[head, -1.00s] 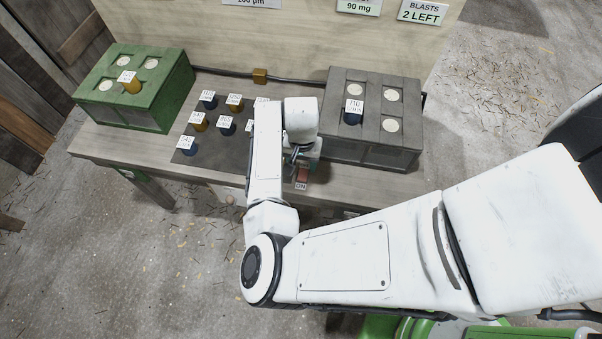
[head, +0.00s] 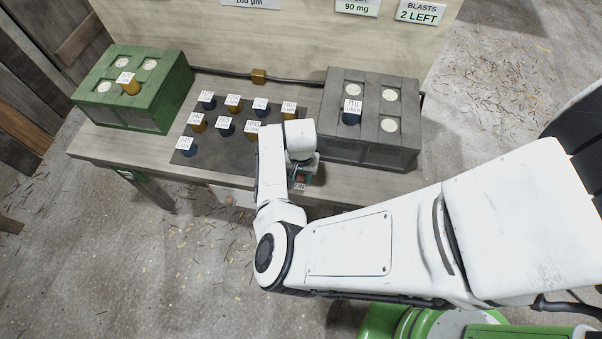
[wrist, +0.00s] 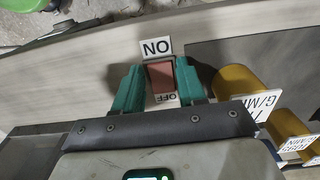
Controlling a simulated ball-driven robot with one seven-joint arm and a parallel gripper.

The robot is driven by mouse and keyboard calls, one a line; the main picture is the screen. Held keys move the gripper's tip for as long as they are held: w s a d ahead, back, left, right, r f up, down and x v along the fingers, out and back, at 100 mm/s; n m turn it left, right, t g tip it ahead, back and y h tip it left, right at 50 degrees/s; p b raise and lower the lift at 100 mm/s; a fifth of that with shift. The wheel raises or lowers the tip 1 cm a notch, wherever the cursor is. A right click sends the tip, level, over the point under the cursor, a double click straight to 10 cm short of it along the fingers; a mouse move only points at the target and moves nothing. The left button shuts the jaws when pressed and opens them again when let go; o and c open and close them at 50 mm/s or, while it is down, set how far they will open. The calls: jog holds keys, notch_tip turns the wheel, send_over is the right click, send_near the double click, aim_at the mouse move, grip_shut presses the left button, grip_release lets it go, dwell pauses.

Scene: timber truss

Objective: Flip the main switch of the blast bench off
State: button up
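The main switch is a red rocker on the front strip of the bench (head: 225,174). In the wrist view the red rocker (wrist: 161,76) lies between a white ON label (wrist: 156,47) and an OFF label (wrist: 166,98), which is partly hidden. My gripper (wrist: 159,88) has two teal fingers, one on each side of the switch and apart from each other. I cannot tell whether they touch it. In the head view my gripper (head: 303,170) is over the switch, mostly hidden by my wrist, with the ON label (head: 299,187) just below.
A dark mat (head: 183,156) with several blue and yellow labelled nozzles is left of my wrist. A green box (head: 125,108) stands at the left and a grey box (head: 365,155) close at the right. A board with signs (head: 300,40) rises behind.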

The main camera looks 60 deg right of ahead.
grip_shut()
jog(key=b, duration=0.1)
jog(key=y+b, duration=0.1)
jog(key=shift+w+d+f+b, duration=0.1)
jog(key=shift+d+f+b, duration=0.15)
jog(key=shift+b, duration=0.1)
jog(key=shift+d+r+g+y+b, duration=0.15)
jog(key=shift+g+y+b, duration=0.25)
jog(key=shift+y+b, duration=0.35)
jog(key=shift+r+y+b, duration=0.2)
jog(key=shift+y+b, duration=0.15)
jog(key=shift+o, duration=1.6)
grip_release()
jog(key=shift+r, duration=0.15)
